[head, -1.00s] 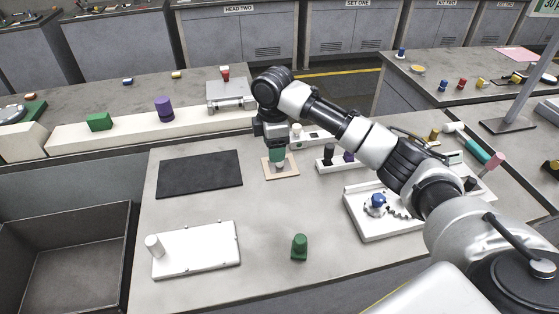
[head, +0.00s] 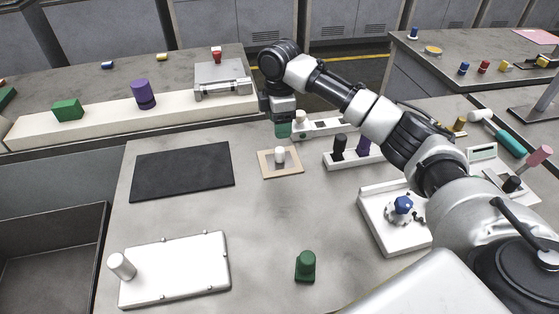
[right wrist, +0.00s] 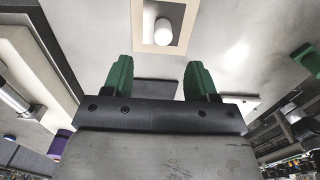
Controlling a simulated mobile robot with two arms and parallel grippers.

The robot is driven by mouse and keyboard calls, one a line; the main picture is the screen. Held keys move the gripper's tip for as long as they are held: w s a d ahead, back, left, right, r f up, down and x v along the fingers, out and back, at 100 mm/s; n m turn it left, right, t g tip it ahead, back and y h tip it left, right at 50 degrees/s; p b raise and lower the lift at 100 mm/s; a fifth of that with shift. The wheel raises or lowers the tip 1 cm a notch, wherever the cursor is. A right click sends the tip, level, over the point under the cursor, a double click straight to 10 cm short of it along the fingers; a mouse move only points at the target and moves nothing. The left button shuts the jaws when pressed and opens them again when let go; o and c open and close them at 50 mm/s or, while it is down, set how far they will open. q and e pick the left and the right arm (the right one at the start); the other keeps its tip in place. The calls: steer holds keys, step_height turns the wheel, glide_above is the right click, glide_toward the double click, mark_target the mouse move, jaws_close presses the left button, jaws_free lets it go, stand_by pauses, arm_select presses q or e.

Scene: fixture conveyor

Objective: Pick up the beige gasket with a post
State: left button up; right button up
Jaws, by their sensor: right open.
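My left gripper is not in view.
A black mat (head: 183,170) lies left of the gasket. A white plate with a peg (head: 180,270) and a green piece (head: 306,266) are nearer. A rack with dark and purple pegs (head: 345,161) and a white tray (head: 385,240) stand right. The table between is clear.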

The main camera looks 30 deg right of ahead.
mark_target(280, 149)
steer(key=f, duration=0.3)
steer(key=shift+s+a+f, duration=0.15)
steer(key=shift+s+f, duration=0.1)
steer(key=shift+s, duration=0.05)
steer(key=shift+w+f+p, duration=0.1)
steer(key=shift+f+p, duration=0.4)
steer(key=shift+f, duration=2.5)
steer(key=c, duration=1)
steer(key=shift+r, duration=0.1)
